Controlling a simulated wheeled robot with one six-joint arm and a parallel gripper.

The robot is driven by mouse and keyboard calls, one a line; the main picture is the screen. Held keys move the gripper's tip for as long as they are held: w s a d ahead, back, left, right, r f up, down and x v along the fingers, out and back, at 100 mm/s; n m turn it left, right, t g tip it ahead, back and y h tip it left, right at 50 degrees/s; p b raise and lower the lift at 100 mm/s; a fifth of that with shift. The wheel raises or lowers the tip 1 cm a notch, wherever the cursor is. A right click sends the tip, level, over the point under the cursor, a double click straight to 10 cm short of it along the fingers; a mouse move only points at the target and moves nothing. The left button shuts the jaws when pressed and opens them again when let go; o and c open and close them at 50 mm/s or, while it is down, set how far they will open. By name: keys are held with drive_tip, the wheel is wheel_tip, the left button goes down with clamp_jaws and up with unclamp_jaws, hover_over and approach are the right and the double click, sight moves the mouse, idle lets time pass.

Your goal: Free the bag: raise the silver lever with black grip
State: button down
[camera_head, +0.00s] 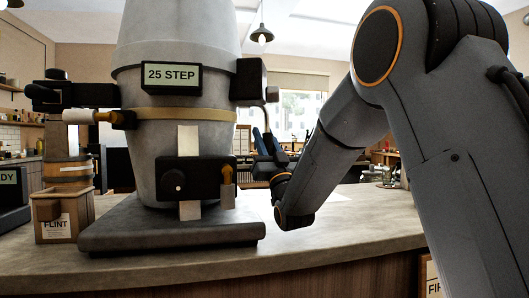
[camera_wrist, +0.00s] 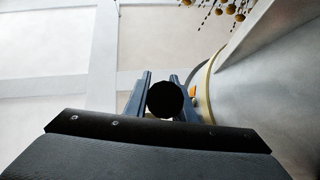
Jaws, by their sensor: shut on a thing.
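The black grip (camera_wrist: 165,99) of the lever shows end-on as a dark round shape in the wrist view. My gripper (camera_wrist: 163,92) has its two blue-grey fingers on either side of this grip and is shut on it. In the head view my gripper (camera_head: 262,141) is just right of the large grey vessel (camera_head: 185,100), below a black bracket. A short silver piece (camera_head: 272,94), perhaps part of the lever, shows at that bracket. I cannot make out a bag in either view.
The vessel carries a "25 STEP" label (camera_head: 171,77) and stands on a dark base (camera_head: 170,228) on the counter (camera_head: 330,240). A small "FLINT" box (camera_head: 80,215) stands to its left. The counter right of the base is mostly clear. A lamp (camera_head: 262,36) hangs behind.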

sight(270, 131)
drive_tip(key=shift+w+a+f+t+y+b, duration=0.1)
drive_tip(key=shift+w+t+y+b, duration=0.25)
drive_tip(key=shift+b, duration=0.45)
drive_tip(key=shift+n, duration=0.3)
drive_tip(key=c, duration=1.5)
unclamp_jaws()
wheel_tip(270, 131, up, 11)
drive_tip(key=shift+f+p, duration=0.1)
drive_tip(key=shift+p, duration=0.5)
drive_tip(key=shift+s+d+f+b, duration=0.15)
drive_tip(key=shift+s+f+b, duration=0.35)
drive_tip(key=shift+f, duration=0.5)
drive_tip(key=shift+s+d+f+b, duration=0.15)
drive_tip(key=shift+s+f+b, duration=0.2)
drive_tip(key=shift+f+b, duration=0.5)
drive_tip(key=shift+s+d+f+b, duration=0.15)
drive_tip(key=shift+s+f+b, duration=0.3)
drive_tip(key=shift+f, duration=0.7)
drive_tip(key=shift+w+f+b+v, duration=0.15)
drive_tip(key=shift+b+v, duration=0.45)
drive_tip(key=shift+v, duration=0.3)
drive_tip(key=shift+w+f+b+v, duration=0.15)
drive_tip(key=shift+b+v, duration=0.4)
drive_tip(key=shift+v, duration=0.4)
